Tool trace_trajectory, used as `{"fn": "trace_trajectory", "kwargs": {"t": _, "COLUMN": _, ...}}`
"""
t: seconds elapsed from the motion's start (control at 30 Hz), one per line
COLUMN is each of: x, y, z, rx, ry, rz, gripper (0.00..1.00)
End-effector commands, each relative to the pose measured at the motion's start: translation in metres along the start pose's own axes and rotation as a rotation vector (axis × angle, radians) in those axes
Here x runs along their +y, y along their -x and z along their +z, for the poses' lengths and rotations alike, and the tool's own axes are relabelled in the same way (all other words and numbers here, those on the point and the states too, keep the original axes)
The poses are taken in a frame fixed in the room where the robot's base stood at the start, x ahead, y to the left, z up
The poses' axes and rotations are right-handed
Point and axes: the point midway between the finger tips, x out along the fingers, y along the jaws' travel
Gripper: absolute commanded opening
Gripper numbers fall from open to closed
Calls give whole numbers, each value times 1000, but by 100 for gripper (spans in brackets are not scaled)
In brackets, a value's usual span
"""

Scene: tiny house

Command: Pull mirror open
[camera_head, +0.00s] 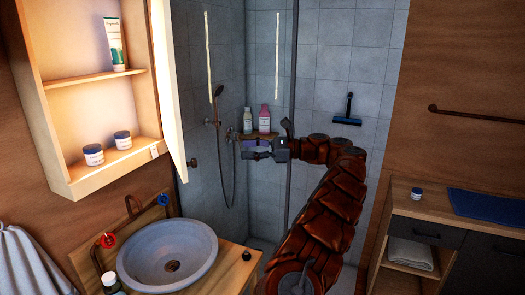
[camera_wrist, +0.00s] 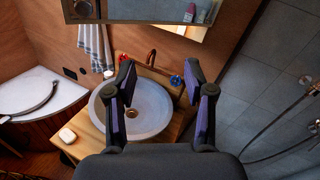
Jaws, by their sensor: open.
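The mirror cabinet (camera_head: 55,110) hangs on the wood wall at the upper left of the head view. Its mirror door (camera_head: 168,85) stands swung open at the right side, seen nearly edge-on, and the lit shelves inside are exposed. The cabinet's lower part also shows along the top of the wrist view (camera_wrist: 140,17). My gripper (camera_head: 248,148) is open and empty, to the right of the door and apart from it. In the wrist view my gripper (camera_wrist: 160,80) has its two fingers spread, with the sink behind them.
The round sink (camera_head: 168,255) with a red and a blue tap handle sits below the cabinet. A glass shower partition (camera_head: 291,90) stands behind my arm. A low cabinet with a blue towel (camera_head: 485,205) is at the right. Jars and a tube (camera_head: 115,43) stand on the shelves.

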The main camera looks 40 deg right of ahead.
Motion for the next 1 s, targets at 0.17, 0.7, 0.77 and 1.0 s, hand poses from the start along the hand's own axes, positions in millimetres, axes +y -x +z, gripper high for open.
{"fn": "trace_trajectory", "kwargs": {"t": 0.17, "x": -8, "y": 14, "z": -7, "rx": 9, "ry": -7, "rz": -3, "gripper": 53}}
{"fn": "trace_trajectory", "kwargs": {"t": 0.7, "x": -18, "y": 41, "z": -16, "rx": 14, "ry": -14, "rz": -2, "gripper": 53}}
{"fn": "trace_trajectory", "kwargs": {"t": 0.77, "x": -18, "y": 42, "z": -16, "rx": 14, "ry": -15, "rz": -1, "gripper": 53}}
{"fn": "trace_trajectory", "kwargs": {"t": 1.0, "x": -18, "y": 43, "z": -16, "rx": 14, "ry": -15, "rz": -2, "gripper": 53}}
